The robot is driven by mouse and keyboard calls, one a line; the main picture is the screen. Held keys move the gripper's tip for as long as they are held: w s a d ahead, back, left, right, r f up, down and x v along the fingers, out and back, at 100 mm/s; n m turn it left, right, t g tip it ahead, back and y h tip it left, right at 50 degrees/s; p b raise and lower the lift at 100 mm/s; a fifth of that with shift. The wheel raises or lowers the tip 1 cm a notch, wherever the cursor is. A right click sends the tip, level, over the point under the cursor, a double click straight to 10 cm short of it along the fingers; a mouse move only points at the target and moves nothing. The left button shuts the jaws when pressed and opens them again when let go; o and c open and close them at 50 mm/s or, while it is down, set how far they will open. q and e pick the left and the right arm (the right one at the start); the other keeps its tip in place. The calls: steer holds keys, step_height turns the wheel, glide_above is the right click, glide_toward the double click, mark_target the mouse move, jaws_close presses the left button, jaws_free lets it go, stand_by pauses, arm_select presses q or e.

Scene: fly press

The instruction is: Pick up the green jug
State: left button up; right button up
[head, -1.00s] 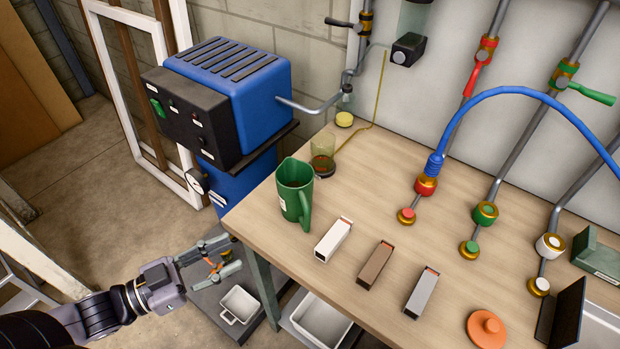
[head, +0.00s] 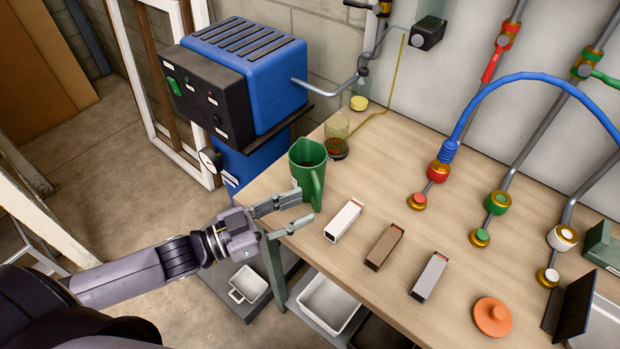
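The green jug (head: 307,165) stands upright on the wooden table near its left corner, with its handle toward the front right. My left gripper (head: 306,208) is at the table's front left edge, just in front of the jug. Its two fingers are spread apart with nothing between them. The upper finger is close to the jug's lower side; I cannot tell whether it touches. My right gripper is not in view.
A glass with dark liquid (head: 337,138) stands behind the jug. White (head: 344,220), brown (head: 384,246) and grey (head: 429,276) boxes lie to the right. A blue machine (head: 250,75) stands left of the table. An orange lid (head: 491,316) lies at the front right.

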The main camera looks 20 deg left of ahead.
mark_target(318, 212)
arm_select(q)
steer(key=shift+w+d+f+p, duration=0.2)
steer(key=shift+w+d, duration=0.4)
steer(key=shift+w, duration=0.2)
steer(key=shift+w+d+f+p, duration=0.15)
steer(key=shift+w+d+f, duration=0.1)
steer(key=shift+w+d, duration=0.45)
steer(key=shift+w+d+f+p, duration=0.2)
steer(key=shift+w+d, duration=0.25)
steer(key=shift+w, duration=0.45)
steer(key=shift+s, duration=0.1)
jaws_close()
